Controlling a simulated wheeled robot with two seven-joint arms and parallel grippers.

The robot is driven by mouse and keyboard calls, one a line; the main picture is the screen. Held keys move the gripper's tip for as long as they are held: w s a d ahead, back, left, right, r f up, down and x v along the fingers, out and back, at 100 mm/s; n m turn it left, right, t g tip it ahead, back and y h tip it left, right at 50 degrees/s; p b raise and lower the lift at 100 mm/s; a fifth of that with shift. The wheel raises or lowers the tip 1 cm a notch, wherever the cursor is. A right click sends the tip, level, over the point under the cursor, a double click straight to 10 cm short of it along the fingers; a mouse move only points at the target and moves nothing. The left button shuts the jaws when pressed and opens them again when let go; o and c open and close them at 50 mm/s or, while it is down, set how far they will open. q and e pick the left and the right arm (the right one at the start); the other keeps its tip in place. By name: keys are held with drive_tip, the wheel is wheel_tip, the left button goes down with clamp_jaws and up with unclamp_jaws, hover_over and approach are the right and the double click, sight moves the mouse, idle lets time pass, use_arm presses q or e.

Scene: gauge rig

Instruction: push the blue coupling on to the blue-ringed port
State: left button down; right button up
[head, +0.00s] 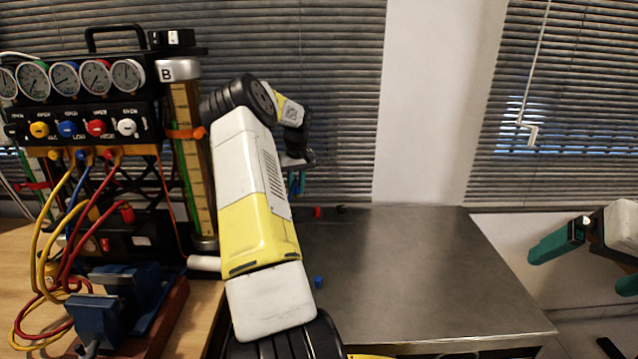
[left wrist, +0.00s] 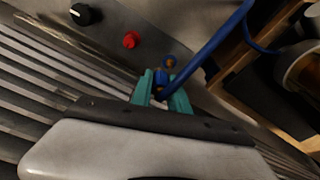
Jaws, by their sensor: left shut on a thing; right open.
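My left gripper (head: 295,183) is beyond my raised forearm, low over the back of the steel bench. In the left wrist view its teal fingers (left wrist: 161,92) are shut on the blue coupling (left wrist: 160,78), from which a blue hose (left wrist: 212,45) runs up and right. The blue-ringed port (left wrist: 169,62), with a brass-coloured centre, shows just beyond the coupling. They look close and roughly in line; I cannot tell whether they touch. In the head view the coupling and port are mostly hidden. My right gripper (head: 578,272) is open and empty at the right edge.
A red cap (head: 317,212) and a black cap (head: 341,210) stand near the port. A small blue piece (head: 319,282) lies on the steel bench (head: 430,270), otherwise largely clear. The gauge rig (head: 80,118), its hoses and a blue vise (head: 105,310) fill the left.

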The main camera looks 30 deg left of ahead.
use_arm(q)
drive_tip(key=shift+s+a+r+n, duration=0.15)
drive_tip(key=shift+s+a+n, duration=0.05)
drive_tip(key=shift+a, duration=0.4)
drive_tip(key=shift+s+a+r+n, duration=0.15)
drive_tip(key=shift+s+a+n, duration=0.05)
drive_tip(key=shift+a, duration=0.35)
drive_tip(key=shift+f, duration=2.65)
drive_tip(key=shift+d+f, duration=0.1)
drive_tip(key=shift+f, duration=0.3)
drive_tip(key=shift+f, duration=0.75)
drive_tip(key=shift+f, duration=0.2)
drive_tip(key=c, duration=1.4)
unclamp_jaws()
drive_tip(key=shift+c, duration=0.2)
